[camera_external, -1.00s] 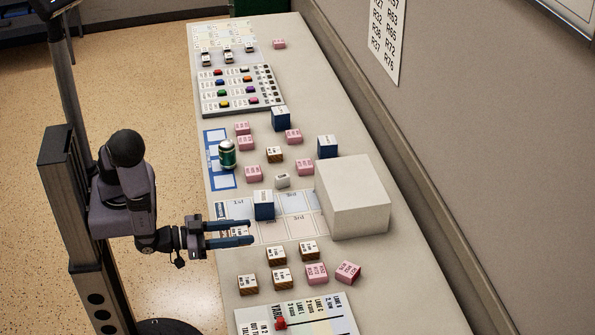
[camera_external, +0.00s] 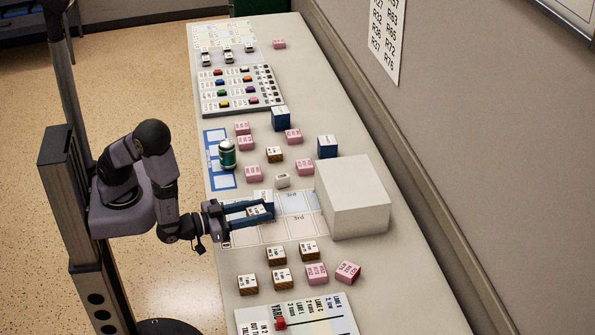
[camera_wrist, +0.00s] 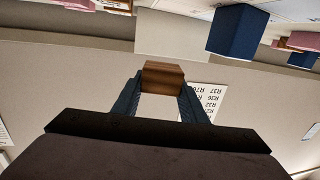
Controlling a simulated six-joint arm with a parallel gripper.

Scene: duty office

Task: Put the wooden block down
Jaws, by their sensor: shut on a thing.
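My gripper (camera_external: 258,210) reaches level from the left over the printed card with marked cells (camera_external: 302,226). It is shut on a wooden block (camera_external: 257,211) with a pale labelled face. In the wrist view the brown block (camera_wrist: 163,76) sits between the two fingertips (camera_wrist: 162,90). I cannot tell whether its underside touches the card.
A large pale box (camera_external: 352,198) stands just right of the card. Several wooden and pink blocks (camera_external: 317,273) lie in front. A green can (camera_external: 227,154), a small white object (camera_external: 282,181) and more blocks are behind. A board (camera_external: 300,315) is at the front edge.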

